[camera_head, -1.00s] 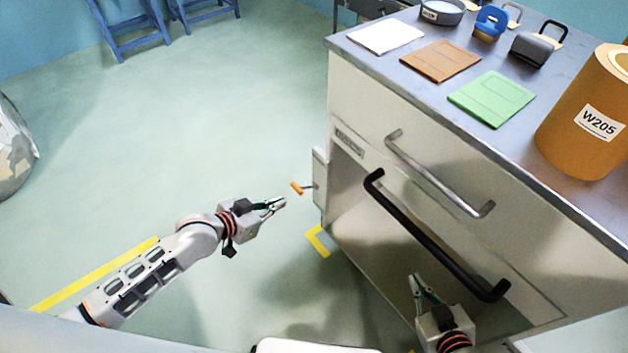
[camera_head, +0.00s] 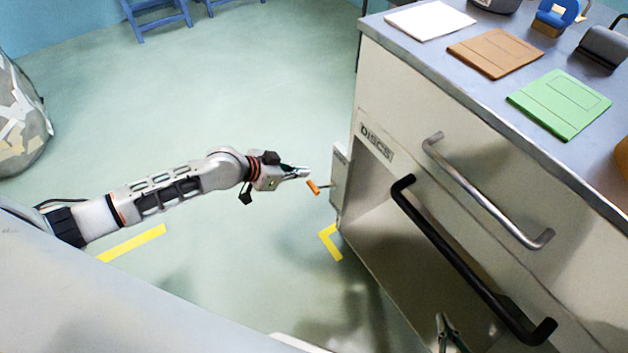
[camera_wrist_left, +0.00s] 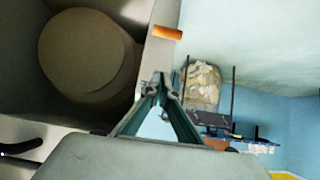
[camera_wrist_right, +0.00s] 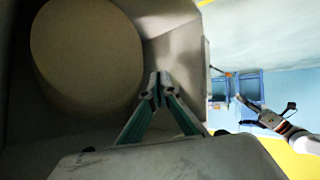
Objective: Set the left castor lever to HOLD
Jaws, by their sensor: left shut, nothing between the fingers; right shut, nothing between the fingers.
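The castor lever has an orange handle (camera_head: 313,187) on a thin stem, at a pale plate (camera_head: 340,180) on the left side of the cabinet (camera_head: 390,90). My left gripper (camera_head: 307,172) is shut and empty, just left of and above the handle in the head view. In the left wrist view the orange handle (camera_wrist_left: 167,33) shows beyond the fingertips (camera_wrist_left: 160,80), apart from them. No HOLD marking is readable. My right gripper (camera_head: 440,322) is shut and empty near the cabinet's open lower bay, partly cut off by the bottom edge; its fingertips also show in the right wrist view (camera_wrist_right: 160,78).
A black bar handle (camera_head: 470,262) and a metal drawer handle (camera_head: 490,200) stick out from the cabinet front. A large round roll end (camera_wrist_right: 85,50) sits inside the bay. Yellow floor marks (camera_head: 330,243) lie beside the cabinet.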

